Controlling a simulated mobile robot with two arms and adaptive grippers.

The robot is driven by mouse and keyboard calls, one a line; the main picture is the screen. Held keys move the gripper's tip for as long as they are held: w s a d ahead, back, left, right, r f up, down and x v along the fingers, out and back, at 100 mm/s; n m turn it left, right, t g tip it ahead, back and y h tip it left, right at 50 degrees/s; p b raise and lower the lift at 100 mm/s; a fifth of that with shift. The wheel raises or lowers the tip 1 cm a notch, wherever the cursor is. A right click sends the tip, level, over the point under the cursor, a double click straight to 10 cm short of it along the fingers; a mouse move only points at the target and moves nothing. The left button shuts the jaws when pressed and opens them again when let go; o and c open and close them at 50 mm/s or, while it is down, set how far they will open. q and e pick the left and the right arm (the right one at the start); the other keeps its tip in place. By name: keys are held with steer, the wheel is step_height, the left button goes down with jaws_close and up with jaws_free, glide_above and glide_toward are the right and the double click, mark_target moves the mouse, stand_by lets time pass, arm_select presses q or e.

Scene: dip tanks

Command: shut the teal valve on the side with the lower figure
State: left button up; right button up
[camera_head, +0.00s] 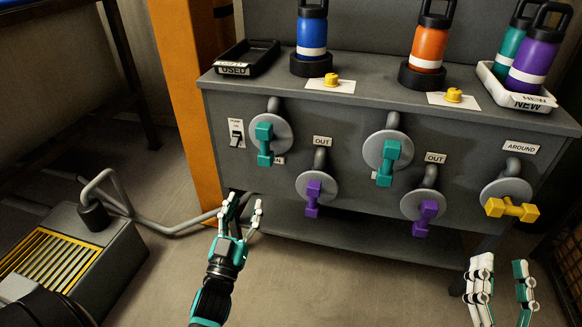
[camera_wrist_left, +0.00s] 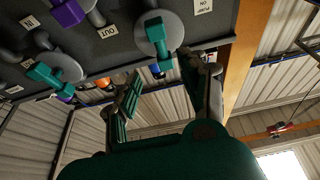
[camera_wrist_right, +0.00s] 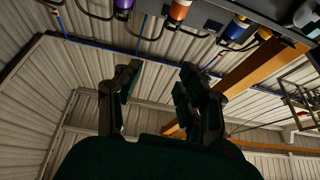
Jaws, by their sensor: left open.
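Two teal valves are on the grey tank front. The left teal valve (camera_head: 265,140) and the right teal valve (camera_head: 388,162) both have handles standing upright in the picture. The left wrist view shows the left teal valve (camera_wrist_left: 156,36) close to the fingers and the right teal valve (camera_wrist_left: 45,74) further off. My left gripper (camera_head: 243,204) is open and empty, below and left of the left teal valve, apart from it. My right gripper (camera_head: 503,270) is open and empty at lower right, also in the right wrist view (camera_wrist_right: 155,90). No figures can be read in these frames.
Purple valves (camera_head: 313,197) (camera_head: 426,215) sit under the OUT labels. A yellow valve (camera_head: 512,208) is at right under AROUND, its handle sideways. A pump switch (camera_head: 236,133) is left. Blue (camera_head: 312,30) and orange (camera_head: 430,45) bottles stand on top. An orange post (camera_head: 188,90) is at left.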

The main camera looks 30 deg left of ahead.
arm_select(q)
steer(key=r, duration=0.1)
glide_toward(264, 145)
steer(key=x, duration=0.4)
steer(key=shift+t, duration=0.3)
steer(key=x, duration=0.6)
steer(key=shift+a+f, duration=0.1)
steer(key=shift+w+a+r, duration=0.2)
steer(key=shift+w+r, duration=0.05)
steer(key=shift+w, duration=0.35)
arm_select(e)
steer(key=shift+s+d+r+t, duration=0.3)
steer(key=shift+s+r, duration=0.25)
steer(key=shift+r, duration=0.25)
arm_select(q)
steer(key=shift+c, duration=0.4)
jaws_close()
